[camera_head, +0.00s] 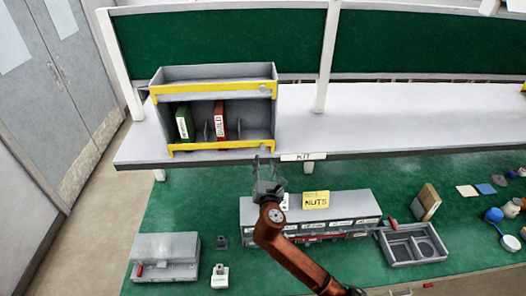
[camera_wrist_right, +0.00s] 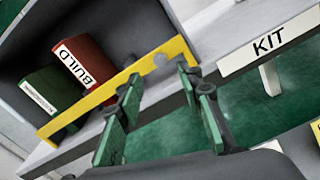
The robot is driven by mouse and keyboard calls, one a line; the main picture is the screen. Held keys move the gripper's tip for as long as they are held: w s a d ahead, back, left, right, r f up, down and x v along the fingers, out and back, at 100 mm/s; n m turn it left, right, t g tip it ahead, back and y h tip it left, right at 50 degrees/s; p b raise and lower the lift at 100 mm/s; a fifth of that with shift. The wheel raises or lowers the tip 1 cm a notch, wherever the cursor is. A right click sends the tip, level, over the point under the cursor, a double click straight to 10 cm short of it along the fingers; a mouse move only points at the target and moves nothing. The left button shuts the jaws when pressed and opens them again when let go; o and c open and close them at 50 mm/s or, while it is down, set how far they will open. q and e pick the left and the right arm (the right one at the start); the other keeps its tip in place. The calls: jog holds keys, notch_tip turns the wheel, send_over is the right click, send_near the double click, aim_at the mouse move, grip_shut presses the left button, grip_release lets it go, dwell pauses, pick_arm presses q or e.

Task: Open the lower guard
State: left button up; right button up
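The lower guard (camera_head: 220,146) is a yellow bar across the bottom front of the grey two-level rack (camera_head: 160,121). It also shows in the right wrist view (camera_wrist_right: 100,95), running diagonally, with a round grey knob (camera_wrist_right: 161,60) near its right end. My right gripper (camera_head: 264,163) is just in front of and below the guard's right end. In the wrist view its green-padded fingers (camera_wrist_right: 160,105) are spread with nothing between them. They appear apart from the knob; the exact gap cannot be told. My left gripper is not in view.
A green binder (camera_head: 184,122) and a red binder (camera_head: 220,119) stand behind the guard. The upper yellow guard (camera_head: 213,86) spans the top level. The KIT label (camera_head: 303,157) is on the shelf edge beside my gripper. Below are a drawer block (camera_head: 262,212) and a grey tray (camera_head: 385,246).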

aim_at(263, 148)
jog(key=w, duration=0.7)
jog(key=shift+w+p, duration=0.25)
jog(key=shift+p, duration=0.1)
grip_shut()
dwell(0.4)
